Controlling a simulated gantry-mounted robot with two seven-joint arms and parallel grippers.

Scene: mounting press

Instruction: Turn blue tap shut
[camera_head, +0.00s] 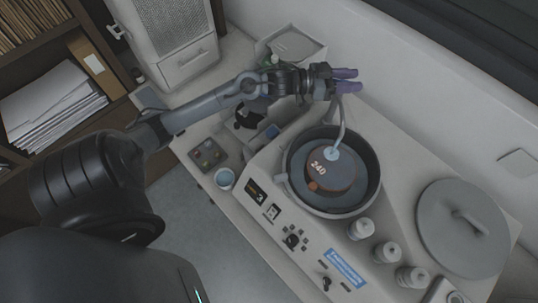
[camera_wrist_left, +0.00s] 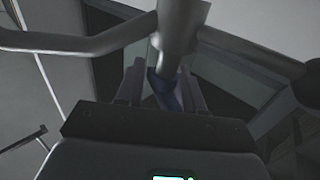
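My left gripper (camera_head: 346,80) reaches in from the left, above the back of the press and behind the dark round pot (camera_head: 374,178). Its two purple fingertips are a little apart. In the left wrist view a dark blue piece (camera_wrist_left: 165,92), apparently the blue tap, lies between my left fingers, below a thick grey pipe (camera_wrist_left: 181,35). The fingers are close on both sides of it; I cannot tell whether they grip it. In the head view the gripper hides the tap. A grey curved spout (camera_head: 343,122) runs down from there into the pot. My right gripper is out of view.
A control panel (camera_head: 293,241) faces the front. A grey bin (camera_head: 294,44) stands behind my left forearm.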

